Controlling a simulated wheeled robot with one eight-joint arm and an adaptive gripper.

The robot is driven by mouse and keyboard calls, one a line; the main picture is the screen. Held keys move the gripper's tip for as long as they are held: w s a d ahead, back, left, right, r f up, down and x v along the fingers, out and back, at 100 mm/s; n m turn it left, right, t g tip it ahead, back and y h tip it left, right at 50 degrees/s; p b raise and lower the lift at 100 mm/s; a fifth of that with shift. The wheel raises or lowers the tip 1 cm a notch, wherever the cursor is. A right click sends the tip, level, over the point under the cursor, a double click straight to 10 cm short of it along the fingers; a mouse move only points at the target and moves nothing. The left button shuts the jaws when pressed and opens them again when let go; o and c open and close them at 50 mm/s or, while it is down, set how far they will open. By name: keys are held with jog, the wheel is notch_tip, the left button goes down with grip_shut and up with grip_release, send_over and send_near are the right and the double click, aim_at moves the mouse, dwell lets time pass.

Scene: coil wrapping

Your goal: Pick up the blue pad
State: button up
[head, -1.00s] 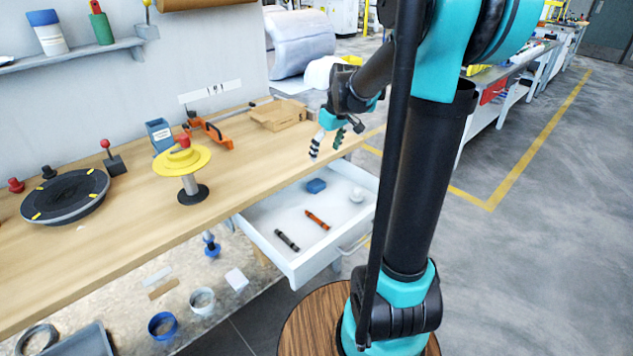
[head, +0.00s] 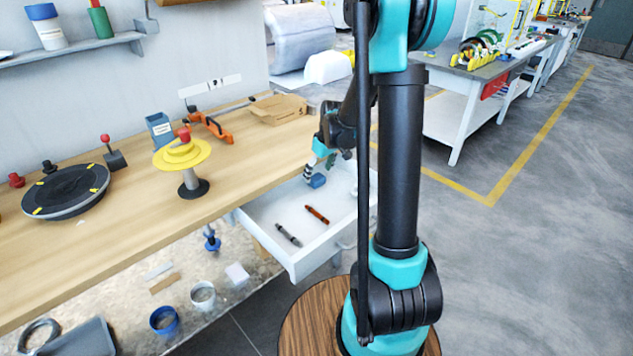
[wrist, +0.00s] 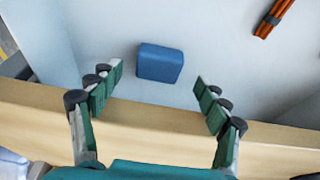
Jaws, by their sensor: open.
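The blue pad (wrist: 160,63) is a small rounded block lying flat on the white floor of the open drawer (head: 275,215). In the wrist view it sits between and just beyond my two spread fingertips, with no finger touching it. In the head view the blue pad (head: 317,181) shows partly behind my fingers, near the drawer's back. My gripper (wrist: 158,80) is open and empty. In the head view my gripper (head: 319,166) is over the back of the drawer, by the table edge.
The wooden tabletop edge (wrist: 150,125) runs close under my fingers in the wrist view. A cardboard box (head: 278,110) and a yellow spool (head: 182,155) stand on the table.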

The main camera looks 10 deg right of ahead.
aim_at(317, 178)
jog(key=shift+x, duration=1.55)
jog(key=shift+d, duration=0.1)
jog(key=shift+c, duration=0.4)
jog(key=c, duration=1)
